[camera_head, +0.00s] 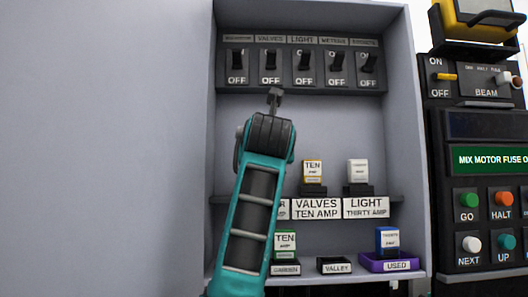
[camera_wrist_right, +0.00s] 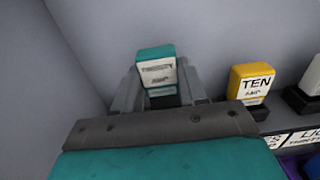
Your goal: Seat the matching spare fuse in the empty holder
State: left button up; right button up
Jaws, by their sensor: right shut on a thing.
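My right gripper (camera_wrist_right: 161,84) is shut on a teal fuse (camera_wrist_right: 155,55) with a white label; the word above AMP is blurred. In the head view my right arm hides the fingers, the fuse and the place left of the VALVES holder. A dark part shows under the held fuse in the wrist view; I cannot tell whether the fuse touches a holder. A yellow TEN AMP fuse (camera_head: 312,171) stands in the VALVES holder, right of the gripper. A white fuse (camera_head: 358,171) stands in the LIGHT holder. My left gripper is out of view.
A green TEN AMP fuse (camera_head: 285,243) stands in the GARDEN holder below. A purple USED tray (camera_head: 372,264) has a blue fuse (camera_head: 388,239) at it. Several switches (camera_head: 304,61) above read OFF. A button panel (camera_head: 485,215) stands right of the cabinet. Cabinet walls bound both sides.

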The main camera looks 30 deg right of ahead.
jog(key=shift+f+b, duration=0.85)
jog(key=shift+f, duration=0.45)
jog(key=shift+f+b, duration=0.3)
jog(key=shift+f, duration=0.05)
jog(key=o, duration=1.1)
jog(key=shift+s+a, duration=0.2)
jog(key=shift+s, duration=0.05)
jog(key=b+v, duration=0.2)
jog(key=v, duration=1)
jog(key=shift+s, duration=0.2)
